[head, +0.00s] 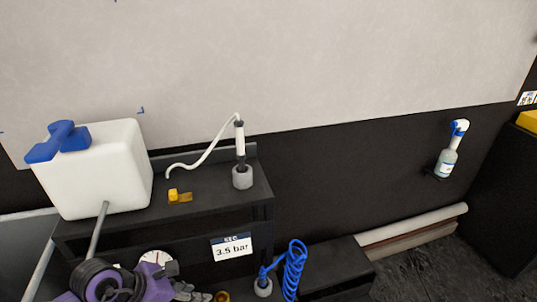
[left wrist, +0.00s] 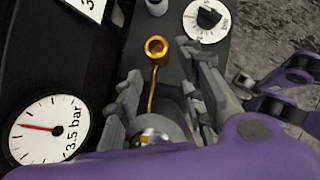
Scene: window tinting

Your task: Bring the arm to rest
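My left arm is purple and black and comes in at the bottom left of the head view. Its grey gripper (head: 192,293) is partly cut off by the lower edge. In the left wrist view the fingers of the left gripper (left wrist: 163,85) stand apart. A brass valve with a ring-shaped end (left wrist: 156,47) and a thin stem shows in the gap between them; I cannot tell whether the fingers touch it. The brass ring also shows in the head view (head: 221,296). My right gripper is in neither view.
A white tank with a blue handle (head: 100,175), a white hose wand (head: 240,145) and a yellow item (head: 173,195) are on the dark shelf (head: 215,195). A pressure gauge (left wrist: 48,130) is beside the gripper. A blue coiled hose (head: 293,270) stands right; a spray bottle (head: 448,155) hangs farther right.

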